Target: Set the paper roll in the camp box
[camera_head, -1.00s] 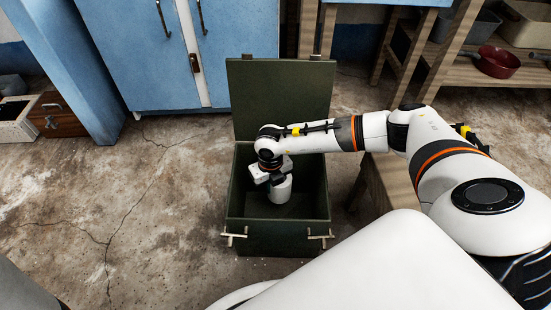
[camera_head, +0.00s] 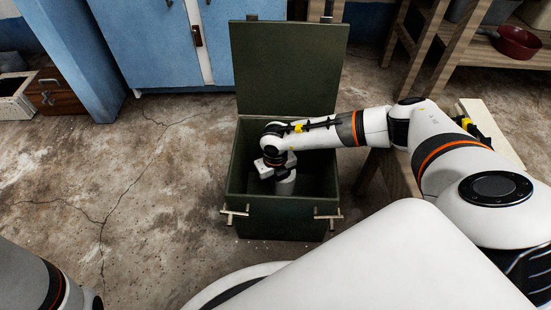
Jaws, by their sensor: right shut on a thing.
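The camp box (camera_head: 281,223) is a dark green chest on the floor, with its lid (camera_head: 286,65) standing open at the back. My right gripper (camera_head: 279,176) points down inside the box and is shut on the white paper roll (camera_head: 286,187). The roll is upright, inside the box walls, and my gripper and wrist hide its upper part. I cannot tell whether its base touches the box floor. At the lower left, part of my left arm shows, but the left gripper is out of view.
A blue cabinet (camera_head: 155,40) stands behind the box. A wooden shelf with a red pot (camera_head: 517,42) is at the upper right. The cracked concrete floor left of the box is clear.

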